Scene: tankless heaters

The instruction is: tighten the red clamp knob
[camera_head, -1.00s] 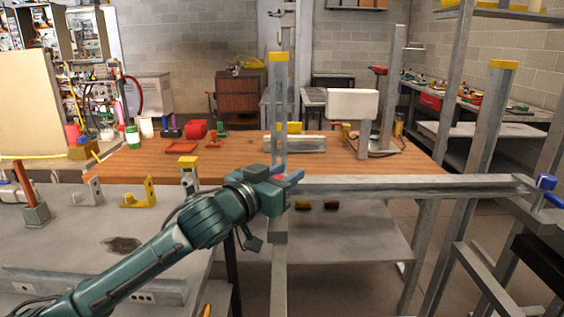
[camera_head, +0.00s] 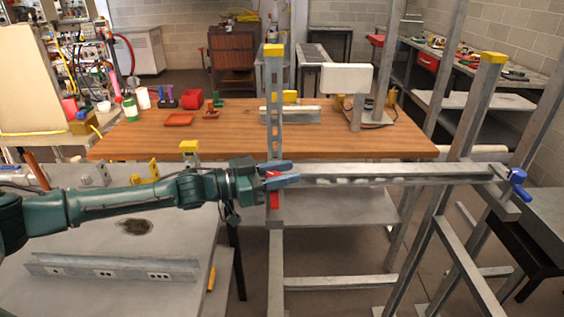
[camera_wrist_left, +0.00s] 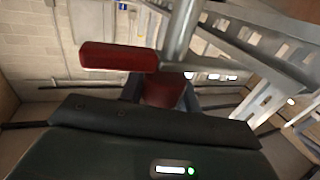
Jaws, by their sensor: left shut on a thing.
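The red clamp knob (camera_head: 273,199) sits on the metal upright at the left end of a horizontal metal beam (camera_head: 390,172). My left gripper (camera_head: 283,173) reaches in from the left at this junction and is shut on the knob; red shows between and below its fingers. In the left wrist view the knob has a red bar-shaped part (camera_wrist_left: 118,57) at the upper left and a red block (camera_wrist_left: 165,92) between the fingers, partly hidden by the gripper body. My right gripper is not in view.
A blue clamp (camera_head: 518,183) is at the beam's right end. A wooden bench (camera_head: 200,140) with red and green items stands behind. A grey table (camera_head: 110,255) lies below my left arm. Yellow-capped posts (camera_head: 274,50) rise around the frame.

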